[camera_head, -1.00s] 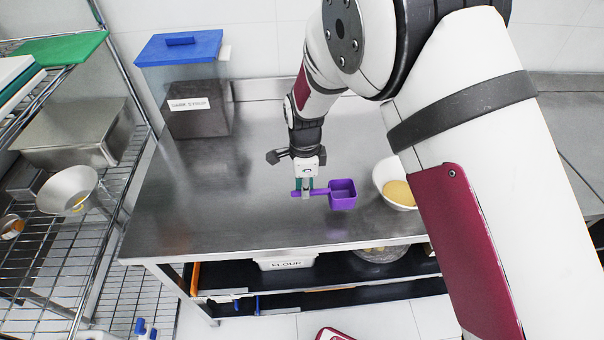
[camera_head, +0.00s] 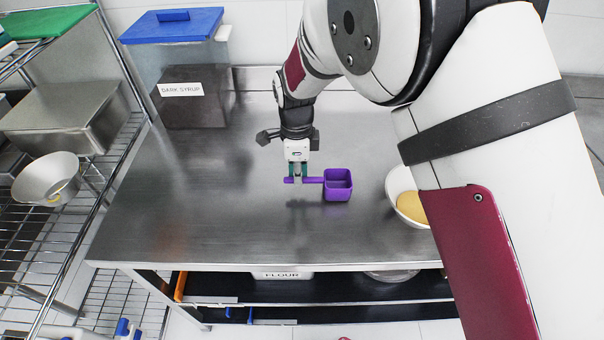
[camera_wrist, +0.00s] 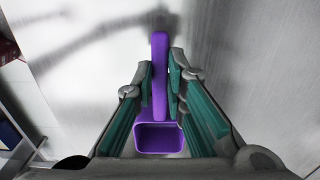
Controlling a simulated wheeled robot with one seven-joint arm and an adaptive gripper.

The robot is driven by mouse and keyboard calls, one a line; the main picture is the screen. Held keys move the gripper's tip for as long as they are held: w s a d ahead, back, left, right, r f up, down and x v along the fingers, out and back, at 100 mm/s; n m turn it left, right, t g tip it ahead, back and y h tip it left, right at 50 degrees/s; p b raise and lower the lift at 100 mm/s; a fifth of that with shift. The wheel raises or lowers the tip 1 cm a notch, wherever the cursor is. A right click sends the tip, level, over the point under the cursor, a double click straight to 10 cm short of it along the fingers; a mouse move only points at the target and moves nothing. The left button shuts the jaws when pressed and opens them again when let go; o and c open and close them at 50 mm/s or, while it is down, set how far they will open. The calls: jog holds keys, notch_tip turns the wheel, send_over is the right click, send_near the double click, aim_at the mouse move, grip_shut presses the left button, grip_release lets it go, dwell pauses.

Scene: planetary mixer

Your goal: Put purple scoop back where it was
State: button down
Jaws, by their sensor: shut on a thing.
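The purple scoop (camera_head: 338,185) has a square cup and a straight handle. My gripper (camera_head: 297,179) is shut on its handle and holds it above the steel table (camera_head: 230,220), with the cup to the right and its opening upward. A shadow lies on the table below, apart from the scoop. In the wrist view the handle of the scoop (camera_wrist: 160,80) runs between the two green-padded fingers of my gripper (camera_wrist: 161,85), and the cup is at the bottom centre.
A clear bin with a blue lid (camera_head: 172,26), labelled dark syrup, stands at the table's back left. A white bowl (camera_head: 407,200) with yellow content is right of the scoop. A wire rack with a metal bowl (camera_head: 47,180) is at left. A flour container (camera_head: 282,275) sits below the tabletop.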

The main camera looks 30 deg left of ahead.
jog(key=shift+f, duration=0.35)
jog(key=c, duration=1.6)
grip_release()
notch_tip(320, 180, up, 12)
jog(key=b, duration=0.1)
